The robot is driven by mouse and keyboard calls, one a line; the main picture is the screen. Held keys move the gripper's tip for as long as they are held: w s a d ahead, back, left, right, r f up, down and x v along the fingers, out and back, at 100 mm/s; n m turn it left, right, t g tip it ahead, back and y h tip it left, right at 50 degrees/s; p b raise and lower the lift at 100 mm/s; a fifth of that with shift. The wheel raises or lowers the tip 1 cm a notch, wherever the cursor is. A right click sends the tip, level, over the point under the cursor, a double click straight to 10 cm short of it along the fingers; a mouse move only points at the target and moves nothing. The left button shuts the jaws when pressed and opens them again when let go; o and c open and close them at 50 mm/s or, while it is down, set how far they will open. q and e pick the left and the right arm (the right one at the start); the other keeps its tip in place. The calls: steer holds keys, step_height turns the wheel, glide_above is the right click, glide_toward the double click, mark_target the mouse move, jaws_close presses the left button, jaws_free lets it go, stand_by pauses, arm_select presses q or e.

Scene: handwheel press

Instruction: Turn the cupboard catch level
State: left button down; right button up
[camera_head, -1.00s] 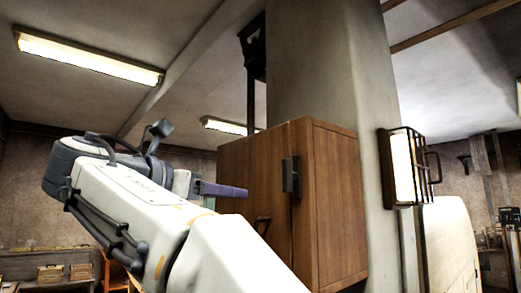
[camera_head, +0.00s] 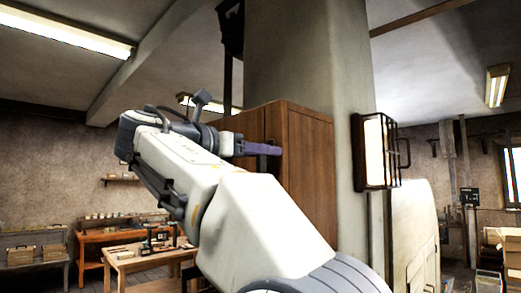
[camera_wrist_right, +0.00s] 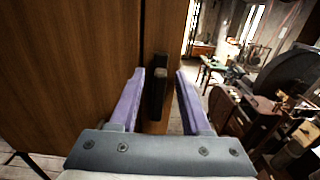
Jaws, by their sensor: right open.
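The wooden cupboard (camera_head: 308,165) is fixed against a thick pillar. Its dark catch (camera_wrist_right: 158,85) stands upright on the door face in the right wrist view. My right gripper (camera_wrist_right: 160,74) is open, with its two purple fingers on either side of the catch; I cannot tell whether either finger touches it. In the head view the right gripper (camera_head: 264,149) is at the cupboard front and hides most of the catch, of which a dark bit shows below the fingers. My left gripper is not in view.
A caged lamp (camera_head: 376,151) is on the pillar right of the cupboard. Wooden workbenches (camera_head: 135,258) stand low at the back left. In the right wrist view, a cluttered bench and a dark round wheel (camera_wrist_right: 285,68) lie to the right, beyond the cupboard's edge.

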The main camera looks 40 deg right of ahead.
steer(key=shift+d, duration=0.1)
jaws_close()
steer(key=shift+m, duration=0.3)
steer(key=m, duration=0.2)
steer(key=m+b, duration=0.1)
steer(key=shift+s+f+m, duration=0.15)
steer(key=shift+s+m, duration=0.15)
steer(key=shift+m, duration=0.1)
steer(key=m+b, duration=0.1)
steer(key=m, duration=0.2)
steer(key=m+b, duration=0.1)
steer(key=m, duration=0.2)
steer(key=s+f+m+b, duration=0.1)
steer(key=m, duration=0.2)
steer(key=shift+f+m+b, duration=0.15)
steer(key=shift+m+b, duration=0.4)
steer(key=shift+m, duration=0.55)
steer(key=shift+f+m+b, duration=0.1)
steer(key=shift+m+b, duration=0.45)
steer(key=shift+m, duration=0.55)
